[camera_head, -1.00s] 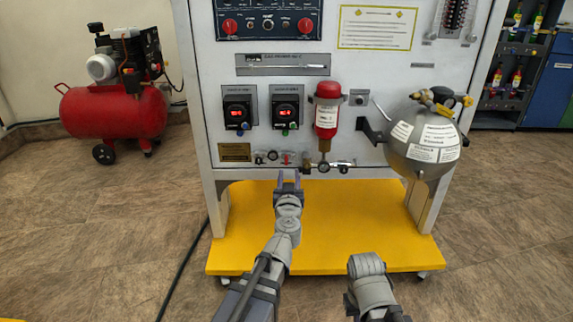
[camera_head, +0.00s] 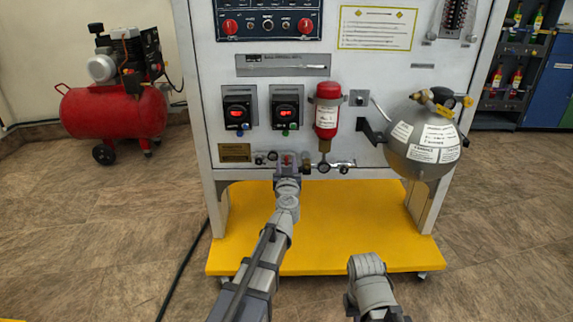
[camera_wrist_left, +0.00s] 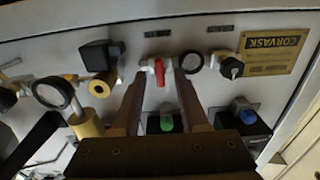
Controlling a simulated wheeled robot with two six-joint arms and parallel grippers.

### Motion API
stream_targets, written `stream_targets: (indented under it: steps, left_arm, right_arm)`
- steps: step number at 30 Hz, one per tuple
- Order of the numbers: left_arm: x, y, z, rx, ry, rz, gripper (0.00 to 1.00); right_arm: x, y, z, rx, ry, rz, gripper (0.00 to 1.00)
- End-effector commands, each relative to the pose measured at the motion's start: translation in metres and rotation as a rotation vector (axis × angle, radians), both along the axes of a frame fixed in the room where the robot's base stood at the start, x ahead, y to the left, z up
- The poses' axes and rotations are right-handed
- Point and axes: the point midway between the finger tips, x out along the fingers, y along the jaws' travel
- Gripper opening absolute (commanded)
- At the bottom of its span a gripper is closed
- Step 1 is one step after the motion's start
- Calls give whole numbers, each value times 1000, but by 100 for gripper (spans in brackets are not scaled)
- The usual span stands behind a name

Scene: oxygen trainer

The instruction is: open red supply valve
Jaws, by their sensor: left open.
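The red supply valve handle (camera_wrist_left: 160,72) shows in the left wrist view, pointing down from its fitting on the panel, between the two finger tips. My left gripper, also in the left wrist view (camera_wrist_left: 160,92), is open, with one finger on each side of the handle. I cannot tell whether either finger touches it. For my right arm, only a grey link shows at the bottom of the head view; its gripper is not visible.
A gauge (camera_wrist_left: 53,92) and brass fittings sit beside the valve in the wrist view. The red cylinder (camera_head: 327,117) and the grey spherical tank (camera_head: 420,140) are to the right. The yellow base (camera_head: 350,230) extends below the panel.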

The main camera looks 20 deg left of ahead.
Motion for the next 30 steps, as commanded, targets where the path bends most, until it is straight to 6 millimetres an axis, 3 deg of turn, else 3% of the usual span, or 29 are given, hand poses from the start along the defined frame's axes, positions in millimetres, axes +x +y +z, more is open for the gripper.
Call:
stream_targets:
  steps: [6, 18, 30]
  left_arm:
    - [0, 0, 0, 0, 0, 0, 43]
    - [0, 0, 0, 0, 0, 0, 0]
    - [0, 0, 0, 0, 0, -1, 0]
  right_arm:
    - [0, 0, 0, 0, 0, 0, 0]
    - [0, 0, 0, 0, 0, 0, 0]
    - [0, 0, 0, 0, 0, 0, 0]
